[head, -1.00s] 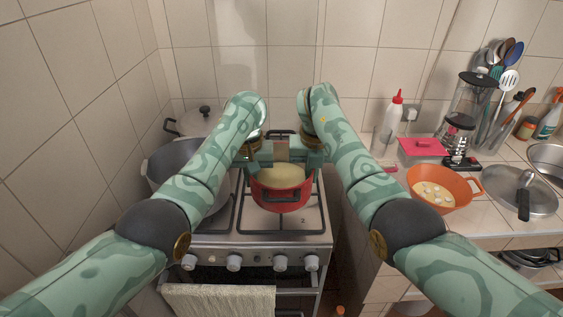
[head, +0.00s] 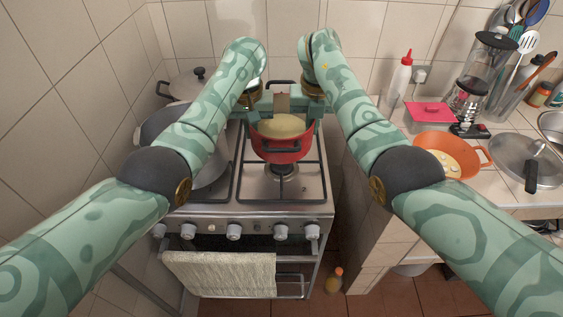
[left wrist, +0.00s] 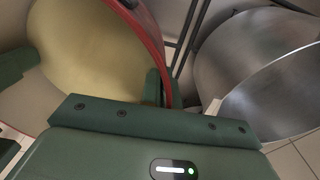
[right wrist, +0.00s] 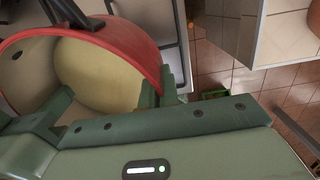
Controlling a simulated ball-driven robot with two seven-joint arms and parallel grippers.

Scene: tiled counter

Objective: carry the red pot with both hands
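The red pot (head: 283,152) has a pale inside and dark handles on its near and far sides. In the head view it sits over the stove, with a front burner showing below it, so it looks raised off the grate. My left gripper (head: 256,112) is at the pot's left side and my right gripper (head: 311,110) at its right side. In the left wrist view the pot's rim (left wrist: 151,35) lies by one finger, with the fingers spread apart. The right wrist view shows spread fingers at the rim (right wrist: 150,48). Contact with the wall is partly hidden.
The stove (head: 305,192) has a towel (head: 220,275) on its front. A grey pot (head: 155,135) and a lidded pot (head: 196,85) stand left. A small bottle (head: 334,280) stands on the floor.

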